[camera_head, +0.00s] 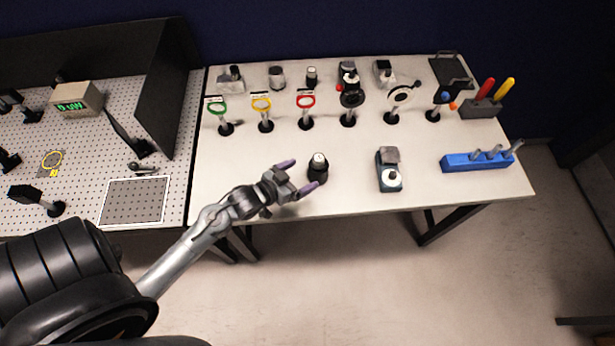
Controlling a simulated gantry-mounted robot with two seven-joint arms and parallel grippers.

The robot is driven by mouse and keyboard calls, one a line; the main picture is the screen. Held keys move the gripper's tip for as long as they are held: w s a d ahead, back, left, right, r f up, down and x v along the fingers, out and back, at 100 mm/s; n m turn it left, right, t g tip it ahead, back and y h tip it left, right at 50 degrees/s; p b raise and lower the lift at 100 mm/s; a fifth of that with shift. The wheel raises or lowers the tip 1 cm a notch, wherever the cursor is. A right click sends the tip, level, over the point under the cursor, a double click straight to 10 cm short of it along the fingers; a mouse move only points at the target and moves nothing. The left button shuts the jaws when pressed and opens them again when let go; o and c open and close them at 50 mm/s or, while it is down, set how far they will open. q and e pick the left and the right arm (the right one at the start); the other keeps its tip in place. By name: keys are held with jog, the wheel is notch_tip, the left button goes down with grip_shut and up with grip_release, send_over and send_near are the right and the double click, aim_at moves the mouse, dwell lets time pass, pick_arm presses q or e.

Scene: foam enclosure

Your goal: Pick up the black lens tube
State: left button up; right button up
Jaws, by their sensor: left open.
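A small black cylinder with a light top, which looks like the black lens tube (318,170), stands upright on the white table toward its front edge. My left gripper (300,176) is open, with its purple fingertips pointing right toward the tube. One fingertip is to the upper left of the tube and the other to its lower left. The gap between the fingers looks empty. I cannot tell whether a finger touches the tube. My right gripper is not in view.
The white table (240,180) holds a row of post-mounted optics with green, yellow and red rings (306,102). A dark device (389,170) stands right of the tube. A blue tool holder (478,161) sits farther right. A perforated board (85,150) lies left.

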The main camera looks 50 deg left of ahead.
aim_at(314, 169)
pick_arm(q)
jog(key=x, duration=0.5)
jog(key=shift+f, duration=0.1)
jog(key=shift+x, duration=2.95)
jog(key=shift+a+f, duration=0.15)
jog(key=c, duration=1.1)
jog(key=shift+c, duration=0.4)
